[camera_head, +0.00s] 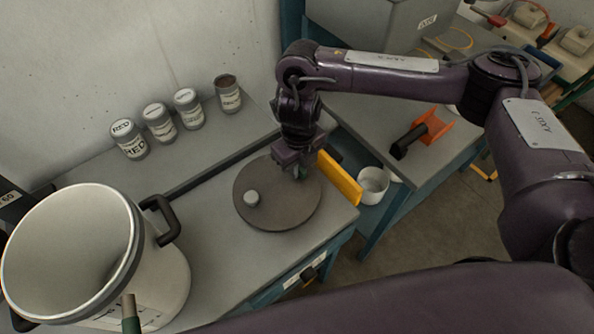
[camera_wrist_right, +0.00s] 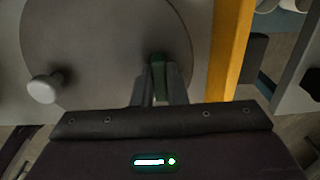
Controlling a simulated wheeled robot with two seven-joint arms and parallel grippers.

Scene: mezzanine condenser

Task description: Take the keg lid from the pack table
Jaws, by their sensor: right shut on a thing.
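The keg lid (camera_head: 278,212) is a flat, round grey-brown disc with a small pale knob (camera_head: 252,198). It lies level over the pack table (camera_head: 225,262), near its right end; I cannot tell whether it touches the table. My right gripper (camera_head: 300,174) points down at the lid's far right part. It is shut on the lid, away from the knob. The right wrist view shows the lid (camera_wrist_right: 105,45), its knob (camera_wrist_right: 44,88) to the left, and the fingers (camera_wrist_right: 160,80) close together, hiding the contact. My left gripper is not in view.
A large open white keg (camera_head: 165,275) with a black handle stands at the left. Several labelled jars (camera_head: 160,122) line the wall. A yellow bar (camera_head: 340,178) edges the table beside the lid. A white cup (camera_head: 373,184) and an orange tool (camera_head: 430,128) are further right.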

